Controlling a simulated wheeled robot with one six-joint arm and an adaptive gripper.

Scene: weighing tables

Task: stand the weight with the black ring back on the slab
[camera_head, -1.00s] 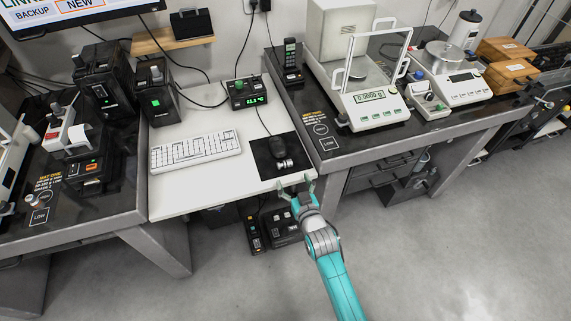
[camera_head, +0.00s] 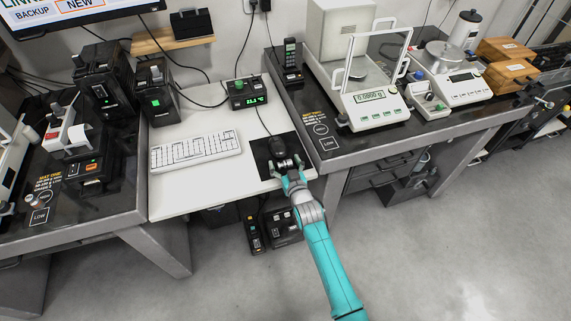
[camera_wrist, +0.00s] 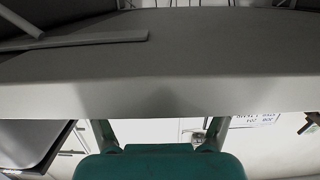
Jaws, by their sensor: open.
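A small silver weight lies on the black mouse mat (camera_head: 262,148), just in front of the mouse (camera_head: 278,145). It is now mostly hidden by my gripper, and I cannot make out a black ring on it. My gripper (camera_head: 287,164) is open at the mat's front part, with its fingers at the weight. I cannot tell whether they touch it. In the wrist view my gripper's two fingers (camera_wrist: 160,132) stand wide apart, and no weight is clear there. The dark slab of the right table (camera_head: 345,146) and the dark slab of the left table (camera_head: 100,205) flank the white desk.
Balances (camera_head: 378,108) stand on the right slab. Another small weight (camera_head: 33,203) is on the left slab. The right slab's front left corner has bare room.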

